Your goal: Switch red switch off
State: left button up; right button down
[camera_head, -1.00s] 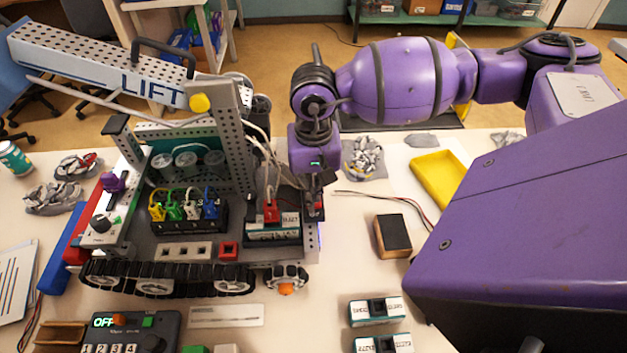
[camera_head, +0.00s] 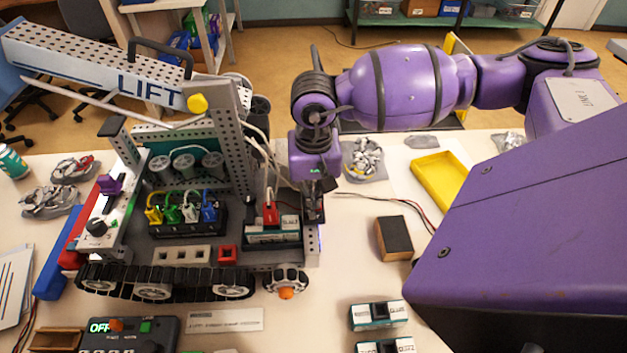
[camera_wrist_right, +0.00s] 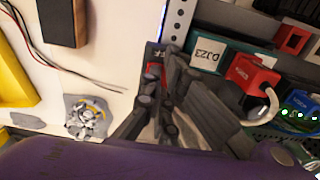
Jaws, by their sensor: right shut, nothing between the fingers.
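The tracked robot (camera_head: 165,250) with the LIFT arm stands on the table at left. At its right end, in the right wrist view, a small red part that looks like the red switch (camera_wrist_right: 153,70) shows just past my fingertips. It is mostly hidden by the fingers, so its position cannot be read. My right gripper (camera_head: 314,207) points down over that end of the robot. In the right wrist view the gripper (camera_wrist_right: 168,62) is shut and empty, with its tips at or very close to the red part; contact is unclear. My left gripper is out of view.
A red plug (camera_head: 270,213) with a white cable sits in the battery (camera_head: 272,233) close left of my fingers. A black-and-tan block (camera_head: 394,238), loose wires and a yellow tray (camera_head: 440,180) lie to the right.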

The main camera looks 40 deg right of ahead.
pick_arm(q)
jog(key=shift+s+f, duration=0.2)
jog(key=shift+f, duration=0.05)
pick_arm(e)
jog(key=shift+f, duration=0.25)
jog(key=shift+r, duration=0.85)
jog(key=shift+r+p, duration=1.1)
jog(key=shift+r, duration=1.6)
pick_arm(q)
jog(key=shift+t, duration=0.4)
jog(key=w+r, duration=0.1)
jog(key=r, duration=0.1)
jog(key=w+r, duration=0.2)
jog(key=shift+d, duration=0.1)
